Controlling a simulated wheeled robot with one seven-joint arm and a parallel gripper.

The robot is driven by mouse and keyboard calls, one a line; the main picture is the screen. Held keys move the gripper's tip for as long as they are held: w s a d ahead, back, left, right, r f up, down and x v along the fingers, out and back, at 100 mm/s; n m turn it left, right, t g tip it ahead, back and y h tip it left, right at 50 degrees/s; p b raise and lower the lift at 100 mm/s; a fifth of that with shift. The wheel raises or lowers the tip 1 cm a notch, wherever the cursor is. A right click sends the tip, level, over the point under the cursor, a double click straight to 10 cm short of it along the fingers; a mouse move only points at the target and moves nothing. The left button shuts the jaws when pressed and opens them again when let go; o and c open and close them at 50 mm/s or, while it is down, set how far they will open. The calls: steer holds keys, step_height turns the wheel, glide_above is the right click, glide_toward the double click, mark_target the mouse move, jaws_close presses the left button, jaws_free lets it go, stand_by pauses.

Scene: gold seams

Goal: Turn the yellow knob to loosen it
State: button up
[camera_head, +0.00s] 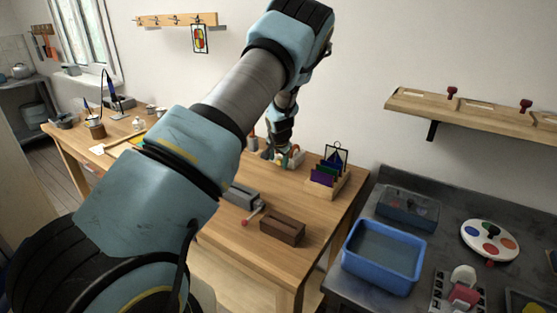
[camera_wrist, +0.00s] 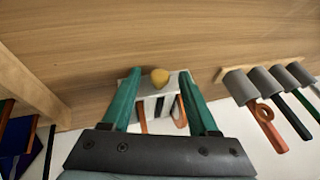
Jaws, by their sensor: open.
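The yellow knob (camera_wrist: 160,77) is small and rounded, on a pale block (camera_wrist: 153,90) at the centre of the wrist view. My gripper (camera_wrist: 160,73) has two green fingers, spread apart on either side of the knob. A gap shows between each finger and the knob, and nothing is held. In the head view, my gripper (camera_head: 272,154) is at the back of the wooden table, beside a small pale object (camera_head: 292,157). My arm covers much of that view, and I cannot make out the knob there.
A rack of coloured panes (camera_head: 327,175) stands right of my gripper. A grey vise (camera_head: 241,196) and a brown box (camera_head: 283,228) are nearer on the wooden table (camera_head: 325,222). In the wrist view, several grey cylinders (camera_wrist: 262,80) with handled tools sit at right; a wooden ledge (camera_wrist: 30,85) is at left.

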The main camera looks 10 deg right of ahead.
jaws_close()
stand_by(0.3)
steer(key=shift+w+b, duration=0.1)
steer(key=shift+b, duration=0.35)
steer(key=shift+w+a+f+g+h+b, duration=0.15)
steer(key=shift+g+h+b, duration=0.3)
steer(key=shift+b, duration=0.4)
steer(key=b, duration=0.1)
steer(key=g+h+b, duration=0.1)
steer(key=b, duration=0.1)
steer(key=shift+w+a+n+g+h+b, duration=0.2)
steer(key=shift+n+g+h+b, duration=0.1)
steer(key=shift+n, duration=0.1)
steer(key=g+h+b, duration=0.2)
steer(key=b, duration=0.1)
steer(key=shift+w+a+n, duration=0.15)
steer(key=shift+a+n, duration=0.05)
steer(key=shift+n, duration=0.1)
steer(key=shift+g+h+b, duration=0.75)
steer(key=shift+b, duration=0.05)
jaws_free()
